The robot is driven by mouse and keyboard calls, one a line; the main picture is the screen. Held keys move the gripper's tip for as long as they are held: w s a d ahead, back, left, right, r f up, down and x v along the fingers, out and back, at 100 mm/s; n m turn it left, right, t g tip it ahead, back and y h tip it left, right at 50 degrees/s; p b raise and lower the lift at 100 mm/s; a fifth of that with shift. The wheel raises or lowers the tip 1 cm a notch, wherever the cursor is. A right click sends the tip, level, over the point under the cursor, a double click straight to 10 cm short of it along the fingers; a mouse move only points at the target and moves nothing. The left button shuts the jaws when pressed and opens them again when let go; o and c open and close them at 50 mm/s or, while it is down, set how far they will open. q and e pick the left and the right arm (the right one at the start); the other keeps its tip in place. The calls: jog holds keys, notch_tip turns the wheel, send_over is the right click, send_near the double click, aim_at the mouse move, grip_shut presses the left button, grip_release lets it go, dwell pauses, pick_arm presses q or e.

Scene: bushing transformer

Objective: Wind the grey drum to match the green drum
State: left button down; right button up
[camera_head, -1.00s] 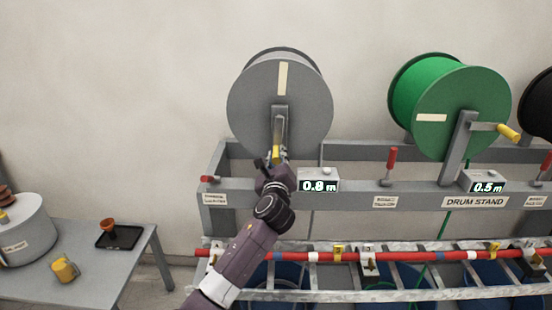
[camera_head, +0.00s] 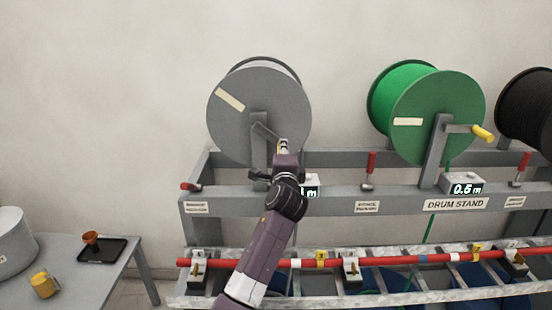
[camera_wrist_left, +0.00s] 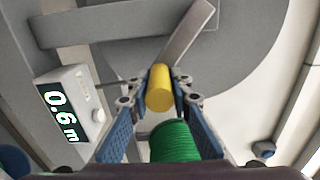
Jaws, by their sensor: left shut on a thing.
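The grey drum (camera_head: 278,100) hangs on the stand, its pale strip (camera_head: 229,99) at upper left and slanted. Its yellow crank handle (camera_wrist_left: 159,88) is between the fingers of my left gripper (camera_wrist_left: 155,92), which is shut on it; in the head view this gripper (camera_head: 284,150) is in front of the drum's lower right. The grey drum's counter (camera_wrist_left: 75,105) reads 0.6 m in the wrist view; my arm mostly hides it in the head view. The green drum (camera_head: 440,110) has its strip (camera_head: 408,121) level at left. Its counter (camera_head: 464,186) shows small digits, 0.5 or 0.6 m.
A black drum (camera_head: 527,105) stands at the far right. Red levers (camera_head: 371,165) rise from the stand rail. A red bar (camera_head: 400,260) with clamps runs below.

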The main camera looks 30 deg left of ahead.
pick_arm(q)
jog(key=shift+w+d+r+n+p, duration=0.15)
jog(key=shift+d+r+n, duration=0.1)
jog(key=shift+r+n, duration=0.5)
jog(key=shift+w+d+r+n+p, duration=0.1)
jog(key=shift+w+d+r+n, duration=0.15)
jog(key=shift+r+n, duration=0.55)
jog(key=shift+w+d+r+n+p, duration=0.15)
jog(key=shift+d+r+n, duration=0.1)
jog(key=shift+r+n, duration=0.5)
jog(key=shift+r+m, duration=0.25)
jog(key=shift+m, duration=0.05)
jog(key=c, duration=1.9)
grip_release()
jog(key=shift+o, duration=0.8)
jog(key=shift+s+a+f, duration=0.1)
jog(key=shift+s+f, duration=0.05)
jog(key=shift+f, duration=0.05)
